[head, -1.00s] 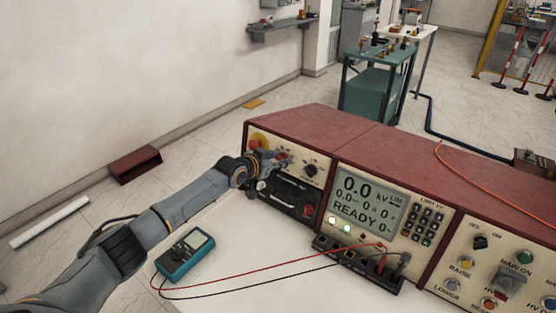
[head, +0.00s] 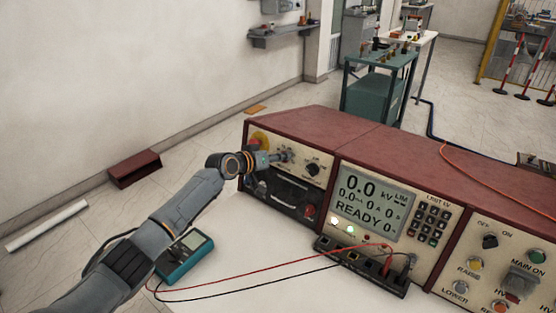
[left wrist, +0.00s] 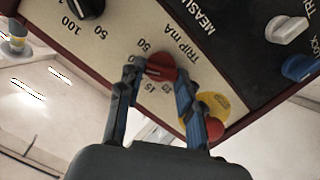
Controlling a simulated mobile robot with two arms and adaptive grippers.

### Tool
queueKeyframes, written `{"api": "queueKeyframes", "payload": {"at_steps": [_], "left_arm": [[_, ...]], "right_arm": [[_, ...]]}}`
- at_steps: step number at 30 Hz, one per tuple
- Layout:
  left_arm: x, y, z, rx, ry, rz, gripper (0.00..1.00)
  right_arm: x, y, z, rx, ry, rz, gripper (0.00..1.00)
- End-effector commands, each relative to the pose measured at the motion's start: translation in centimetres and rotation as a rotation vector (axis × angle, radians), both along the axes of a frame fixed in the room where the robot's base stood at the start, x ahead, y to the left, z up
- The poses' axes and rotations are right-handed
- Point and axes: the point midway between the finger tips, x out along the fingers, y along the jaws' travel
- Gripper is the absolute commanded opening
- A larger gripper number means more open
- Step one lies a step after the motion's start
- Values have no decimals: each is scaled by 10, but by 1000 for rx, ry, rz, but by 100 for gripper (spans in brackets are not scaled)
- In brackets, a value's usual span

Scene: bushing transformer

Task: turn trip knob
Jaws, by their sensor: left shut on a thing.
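The red trip knob (left wrist: 161,67) shows in the left wrist view below the "TRIP mA" lettering on the cream panel (left wrist: 120,40), which appears turned over in that view. My left gripper (left wrist: 160,68) has one finger on each side of the knob and is shut on it. In the head view my left gripper (head: 287,156) reaches the upper part of the left console section (head: 330,150); the knob is hidden there behind the fingers. My right gripper is not in view.
A black knob (head: 312,169) sits just right of the gripper. A red button on a yellow disc (left wrist: 212,116) is close beside the right finger. A teal meter (head: 186,258) with red and black leads lies on the white bench. A display reads READY.

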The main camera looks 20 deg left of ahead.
Motion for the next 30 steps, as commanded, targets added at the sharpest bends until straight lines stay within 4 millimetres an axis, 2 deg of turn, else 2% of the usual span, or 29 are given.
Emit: {"api": "queueKeyframes", "payload": {"at_steps": [18, 19, 21, 22, 30], "left_arm": [[0, 1, -1, -41, 17, 11, 4], [0, 1, -1, -40, 17, 11, 42], [0, 1, -1, -40, 17, 11, 56], [0, 1, -1, -41, 17, 11, 58], [0, 1, -1, -40, 16, 11, 58]], "right_arm": [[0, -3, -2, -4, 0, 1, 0], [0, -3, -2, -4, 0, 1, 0], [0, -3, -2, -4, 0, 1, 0], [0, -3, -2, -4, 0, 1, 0], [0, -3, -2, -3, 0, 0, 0]]}}
